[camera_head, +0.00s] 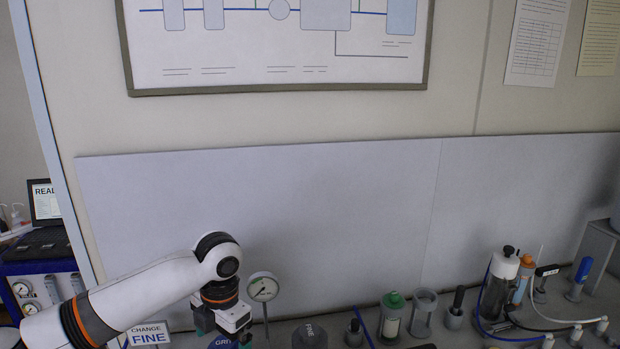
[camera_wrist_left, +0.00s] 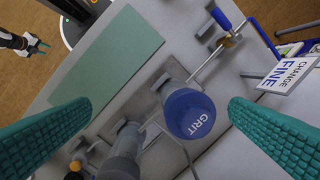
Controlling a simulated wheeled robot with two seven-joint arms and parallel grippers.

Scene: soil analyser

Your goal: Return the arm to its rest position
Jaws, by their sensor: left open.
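My left arm comes in from the left in the head view. Its gripper (camera_head: 226,338) points down at the bottom edge, over the bench near the blue GRIT cap (camera_head: 220,343). In the left wrist view, the two teal fingers of my left gripper (camera_wrist_left: 160,108) are wide apart. The blue-capped GRIT cylinder (camera_wrist_left: 188,113) shows between them, and nothing is held. My right gripper (camera_wrist_left: 36,45) shows small at the upper left of the left wrist view, away from the bench equipment. Its jaw state is too small to tell.
A dial gauge (camera_head: 263,288) stands right beside my left gripper. A CHANGE FINE sign (camera_head: 149,335) is left of it. A green mat (camera_wrist_left: 110,60) lies clear.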

